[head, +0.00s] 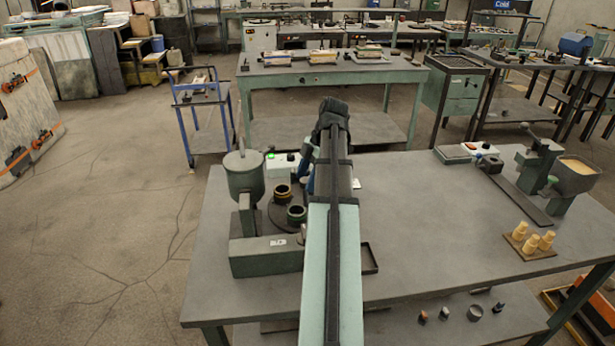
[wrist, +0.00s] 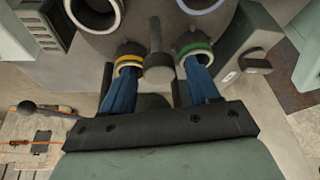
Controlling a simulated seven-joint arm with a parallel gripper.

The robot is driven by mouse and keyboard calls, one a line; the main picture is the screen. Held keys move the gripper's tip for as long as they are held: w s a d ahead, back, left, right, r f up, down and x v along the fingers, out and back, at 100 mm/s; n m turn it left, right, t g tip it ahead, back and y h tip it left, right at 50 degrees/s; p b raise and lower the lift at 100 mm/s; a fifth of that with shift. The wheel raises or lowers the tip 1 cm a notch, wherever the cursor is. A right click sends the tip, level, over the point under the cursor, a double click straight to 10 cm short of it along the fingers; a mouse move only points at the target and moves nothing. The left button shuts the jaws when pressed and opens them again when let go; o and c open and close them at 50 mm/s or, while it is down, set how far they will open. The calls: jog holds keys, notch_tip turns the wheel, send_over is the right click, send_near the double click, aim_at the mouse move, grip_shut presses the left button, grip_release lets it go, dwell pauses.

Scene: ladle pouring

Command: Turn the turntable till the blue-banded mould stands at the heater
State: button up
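The dark round turntable (head: 278,214) is at the left of the bench, partly hidden by my arm. A yellow-banded mould (head: 282,193) and a greenish mould (head: 297,214) stand on it. In the wrist view, a mould with a bluish rim (wrist: 201,5) is cut off at the top edge, beside a pale-rimmed one (wrist: 95,13). My gripper (wrist: 160,72) has two blue fingers spread apart, with a grey knob on a stem (wrist: 158,68) between them and visible gaps either side. Yellow and green rings show at the finger ends; whether they belong to moulds, I cannot tell. I cannot identify the heater surely.
A green hopper (head: 244,178) on a green base (head: 266,256) stands left of the turntable. A pale switch box (head: 284,165) is behind it. Yellowish pieces on a small board (head: 530,245) and another hopper (head: 573,178) are at right.

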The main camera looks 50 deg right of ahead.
jog(key=shift+m, duration=0.3)
jog(key=m+t+h, duration=0.1)
jog(key=m, duration=0.2)
jog(key=m+t, duration=0.1)
jog(key=m, duration=0.2)
jog(key=shift+s+a+h, duration=0.2)
jog(key=shift+h, duration=0.2)
jog(key=m+h, duration=0.1)
jog(key=m, duration=0.2)
jog(key=m+h, duration=0.1)
jog(key=m, duration=0.2)
jog(key=shift+a+t, duration=0.15)
jog(key=shift+t, duration=0.15)
jog(key=v, duration=1.4)
jog(key=w+d+r+t+h, duration=0.1)
jog(key=w+d, duration=0.3)
jog(key=w, duration=0.6)
jog(key=w+d+r+t+h, duration=0.1)
jog(key=w+d+r+h, duration=0.2)
jog(key=w, duration=0.7)
jog(key=w+d+r+n+t+h, duration=0.1)
jog(key=w+d, duration=0.4)
jog(key=w, duration=0.5)
jog(key=shift+d+r+h, duration=0.3)
jog(key=shift+r+h, duration=0.4)
jog(key=shift+r, duration=0.2)
